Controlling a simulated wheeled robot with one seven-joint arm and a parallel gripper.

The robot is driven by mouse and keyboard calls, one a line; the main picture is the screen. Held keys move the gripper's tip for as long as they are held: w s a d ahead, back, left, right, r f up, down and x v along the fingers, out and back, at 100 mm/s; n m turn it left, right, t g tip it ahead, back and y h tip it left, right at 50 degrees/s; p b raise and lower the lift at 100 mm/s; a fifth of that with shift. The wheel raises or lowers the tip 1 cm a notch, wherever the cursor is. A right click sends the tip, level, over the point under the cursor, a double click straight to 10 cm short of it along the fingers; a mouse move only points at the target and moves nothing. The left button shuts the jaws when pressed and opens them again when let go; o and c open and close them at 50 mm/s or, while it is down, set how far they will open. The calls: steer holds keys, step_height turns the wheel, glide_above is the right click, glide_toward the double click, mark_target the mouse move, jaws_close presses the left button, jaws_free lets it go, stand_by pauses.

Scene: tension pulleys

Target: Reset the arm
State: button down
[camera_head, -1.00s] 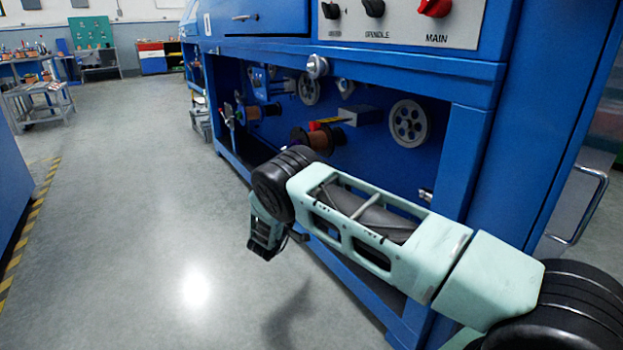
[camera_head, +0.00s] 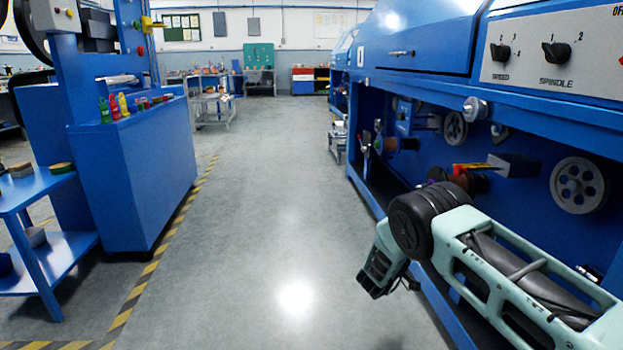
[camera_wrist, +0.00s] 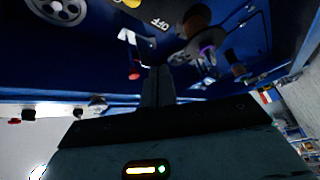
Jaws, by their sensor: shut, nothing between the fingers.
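My gripper (camera_wrist: 157,72) shows in the wrist view with its two fingers together and nothing between them. In the head view my mint-green arm reaches in from the lower right. It bends at a black joint, and my wrist end hangs below it over the aisle, in front of the blue machine (camera_head: 430,58). The fingertips cannot be made out clearly in the head view. The wrist view looks into the machine's open bay, seen upside down, with a pulley (camera_wrist: 62,8) and a spool (camera_wrist: 197,20).
The machine's bay holds a pulley wheel (camera_head: 578,185), a smaller pulley (camera_head: 455,129) and a spool (camera_head: 402,144). A control panel (camera_head: 560,45) is above. A blue cabinet (camera_head: 140,180) and a blue side table (camera_head: 35,190) stand at left. The grey aisle floor (camera_head: 270,200) between is clear.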

steer(key=w+a+r+n+t+y+p, duration=0.1)
steer(key=a+r+y, duration=0.3)
steer(key=a+y, duration=0.3)
steer(key=w+a+r+n+t+y, duration=0.1)
steer(key=a+r+y, duration=0.35)
steer(key=a, duration=0.35)
steer(key=s+a+r+n+g+y+p, duration=0.1)
steer(key=s+a+r+g+y, duration=0.15)
steer(key=s+a+y, duration=0.4)
steer(key=s+a+r+n+g+y+p, duration=0.1)
steer(key=s+a+r+n+g+y, duration=0.2)
steer(key=s+a, duration=0.6)
steer(key=s+a+r+g, duration=0.1)
steer(key=s+r+g, duration=0.1)
steer(key=s, duration=0.6)
steer(key=s+a+r+g, duration=0.1)
steer(key=s+a+r, duration=0.1)
steer(key=s, duration=0.7)
steer(key=s+d+n+g+h, duration=0.1)
steer(key=s+d, duration=0.2)
steer(key=s, duration=0.3)
steer(key=s+d+r+g+h+p, duration=0.1)
steer(key=s+d+g, duration=0.15)
steer(key=s, duration=0.35)
steer(key=s+d+n+g+h, duration=0.1)
steer(key=s+d, duration=0.3)
steer(key=s, duration=0.3)
step_height(320, 180, up, 38)
steer(key=p, duration=3.8)
steer(key=shift+w, duration=0.2)
